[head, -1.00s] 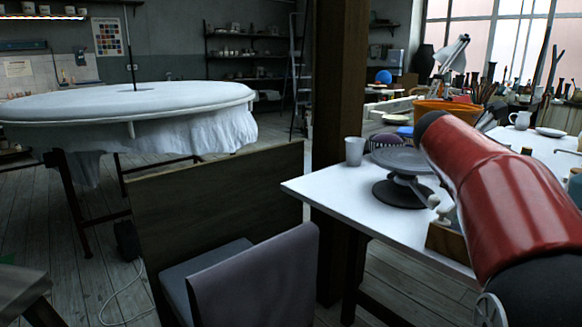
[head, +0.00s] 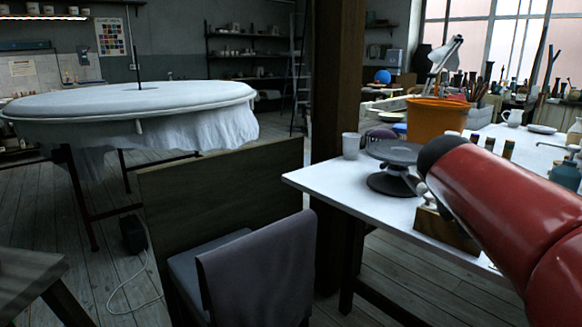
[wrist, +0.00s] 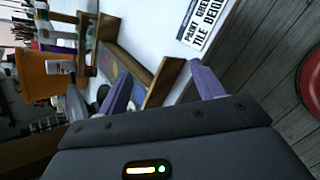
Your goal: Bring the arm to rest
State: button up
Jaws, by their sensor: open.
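My gripper (wrist: 163,86) shows in the wrist view with its two purple fingers spread wide apart. Nothing is held between them. Behind the fingers are the white table top and a wooden tray (wrist: 160,84). In the head view my red arm crosses the right side, over the white table (head: 335,181). The gripper itself is not visible in the head view.
On the table are a grey turntable (head: 395,152), a pale cup (head: 350,146), an orange bucket (head: 432,119) and several bottles. A chair (head: 255,268) and wooden panel (head: 215,200) stand left of it. Open floor shows at the wrist view's right.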

jog(key=s+a+f+m+y, duration=0.8)
jog(key=s+a+f+m, duration=0.6)
jog(key=s+a+f, duration=0.2)
jog(key=shift+s+a+m, duration=0.4)
jog(key=shift+s+a, duration=0.5)
jog(key=shift+s, duration=0.05)
jog(key=shift+r, duration=0.1)
jog(key=shift+c, duration=0.5)
